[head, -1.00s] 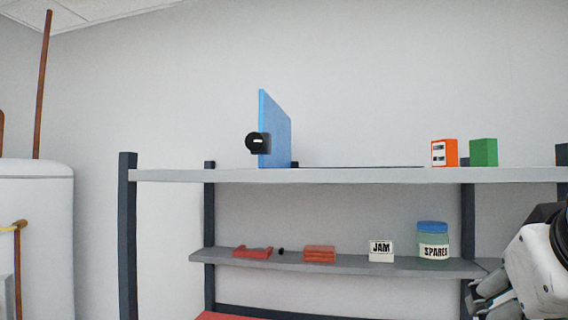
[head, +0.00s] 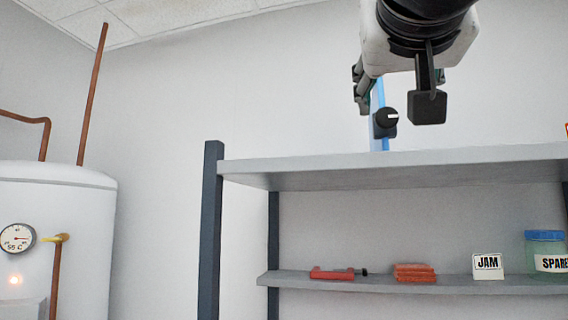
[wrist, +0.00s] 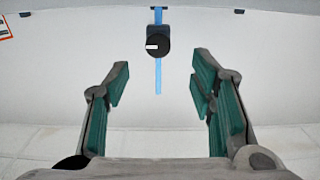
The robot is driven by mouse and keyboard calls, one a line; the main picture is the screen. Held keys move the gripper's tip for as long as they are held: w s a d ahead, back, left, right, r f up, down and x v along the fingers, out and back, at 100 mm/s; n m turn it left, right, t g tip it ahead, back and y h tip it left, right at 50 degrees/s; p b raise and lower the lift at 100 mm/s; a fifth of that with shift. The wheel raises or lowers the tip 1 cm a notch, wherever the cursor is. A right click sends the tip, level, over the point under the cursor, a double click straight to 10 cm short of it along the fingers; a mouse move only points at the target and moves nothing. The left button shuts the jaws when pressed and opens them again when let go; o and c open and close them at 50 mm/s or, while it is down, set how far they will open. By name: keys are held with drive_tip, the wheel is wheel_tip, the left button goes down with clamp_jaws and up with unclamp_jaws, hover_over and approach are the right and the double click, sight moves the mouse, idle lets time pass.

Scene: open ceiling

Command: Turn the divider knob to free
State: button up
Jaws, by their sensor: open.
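The divider is a thin blue upright panel (head: 379,97) on the top shelf, seen nearly edge-on. Its black round knob (head: 386,121) is on the near edge, with a white mark lying about level and reaching toward the right. In the wrist view, which is upside down, the knob (wrist: 158,41) sits on the blue strip (wrist: 158,77) with the white mark on the left. My gripper (wrist: 160,75) is open and empty, its green-padded fingers spread either side of the divider's line and apart from the knob. In the head view my arm partly hides the divider.
The top shelf (head: 330,172) is bare left of the divider. Below it are a red bracket-like item (head: 332,273), red slabs (head: 414,272), a JAM sign (head: 487,266) and a SPARES jar (head: 545,252). A white tank (head: 70,200) with copper pipes stands at left.

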sight(387, 118)
drive_tip(key=x, duration=0.9)
drive_tip(key=shift+w+d, duration=0.2)
drive_tip(key=c, duration=1.1)
